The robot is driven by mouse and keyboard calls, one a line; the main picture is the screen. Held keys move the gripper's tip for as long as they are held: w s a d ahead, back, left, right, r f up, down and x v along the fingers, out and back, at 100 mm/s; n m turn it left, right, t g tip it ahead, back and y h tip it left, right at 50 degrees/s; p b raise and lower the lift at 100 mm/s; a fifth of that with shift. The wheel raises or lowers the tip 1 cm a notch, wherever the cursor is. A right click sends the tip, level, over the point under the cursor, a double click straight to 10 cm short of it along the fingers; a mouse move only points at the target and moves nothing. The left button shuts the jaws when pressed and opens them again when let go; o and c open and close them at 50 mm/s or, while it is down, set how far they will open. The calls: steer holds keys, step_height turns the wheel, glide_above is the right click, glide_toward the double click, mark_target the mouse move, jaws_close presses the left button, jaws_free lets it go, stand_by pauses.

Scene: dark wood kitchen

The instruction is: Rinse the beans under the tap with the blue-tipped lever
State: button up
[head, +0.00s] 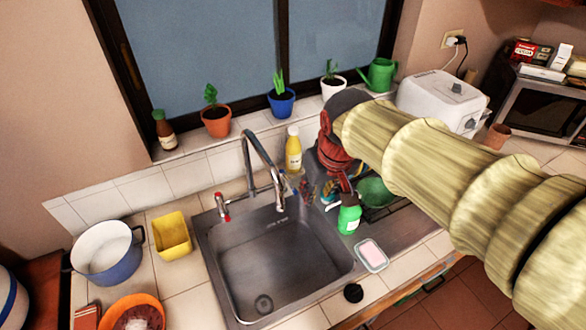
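The steel sink (275,262) is in the middle of the head view, and its basin looks empty. A chrome tap (262,160) arches over it, with no water seen running. A red-tipped lever (222,206) stands left of the tap. A small blue tip (296,197) shows to its right, partly lost among small items. An orange bowl (150,301) at the bottom left holds something dark red with a pale patch; I cannot tell if these are the beans. My gripper (342,177) is behind the sink's right side, near the green soap bottle; its fingers are mostly hidden.
A green soap bottle (349,214), a green bowl (374,192) and a pink sponge in a dish (371,255) are right of the basin. A yellow bottle (293,150) stands behind. A yellow tub (172,236) and blue pot (106,255) stand left. Potted plants line the sill.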

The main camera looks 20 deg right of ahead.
steer(key=w+f+g+p, duration=0.2)
steer(key=w+p, duration=0.2)
steer(key=w, duration=0.9)
steer(key=n+g+p, duration=0.1)
steer(key=g+p, duration=0.1)
steer(key=p, duration=0.2)
glide_above(289, 182)
step_height(289, 182, down, 10)
steer(key=shift+d+r, duration=0.1)
steer(key=shift+r, duration=0.1)
step_height(289, 182, down, 8)
steer(key=shift+w+f, duration=0.1)
steer(key=shift+c, duration=0.5)
jaws_close()
